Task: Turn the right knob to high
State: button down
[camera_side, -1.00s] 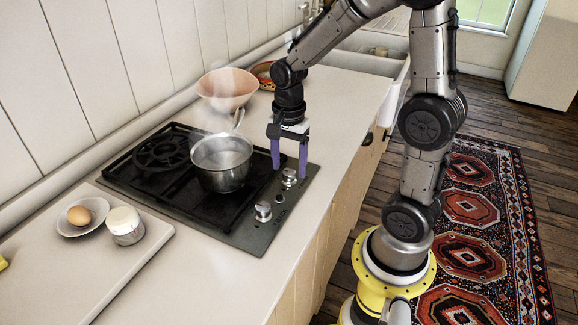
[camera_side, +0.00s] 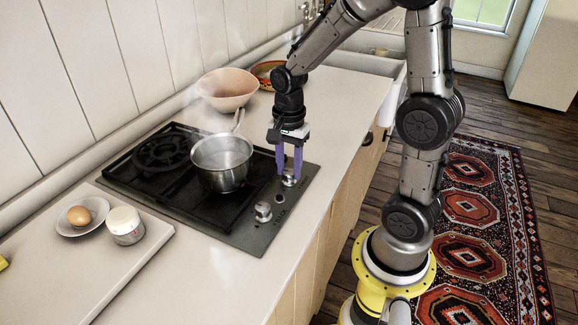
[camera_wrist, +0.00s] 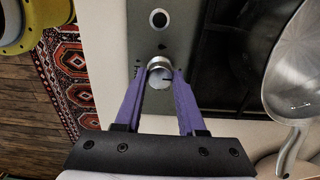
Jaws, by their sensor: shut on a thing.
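The cooktop (camera_side: 238,232) has two silver knobs on its front panel. My gripper (camera_side: 289,174) points straight down with its purple fingers closed around the far knob (camera_side: 289,181), the right one. In the wrist view this right knob (camera_wrist: 159,69) sits between the tips of my gripper (camera_wrist: 158,76), with one finger on each side. The fingers partly hide the knob in the side view, and I cannot read its setting. The near knob (camera_side: 263,212) stands free, with a small round button (camera_side: 279,198) between the two.
A steel saucepan (camera_side: 222,163) stands on the black grate just left of my gripper; it also shows in the wrist view (camera_wrist: 298,75). A pink bowl (camera_side: 227,88) is behind. A board (camera_side: 95,273) with an egg (camera_side: 79,215) and jar (camera_side: 125,224) lies at left.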

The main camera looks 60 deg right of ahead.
jog(key=shift+n, duration=0.3)
jog(key=n, duration=1.7)
jog(key=shift+n, duration=0.3)
dwell(0.5)
jog(key=c, duration=0.5)
grip_release()
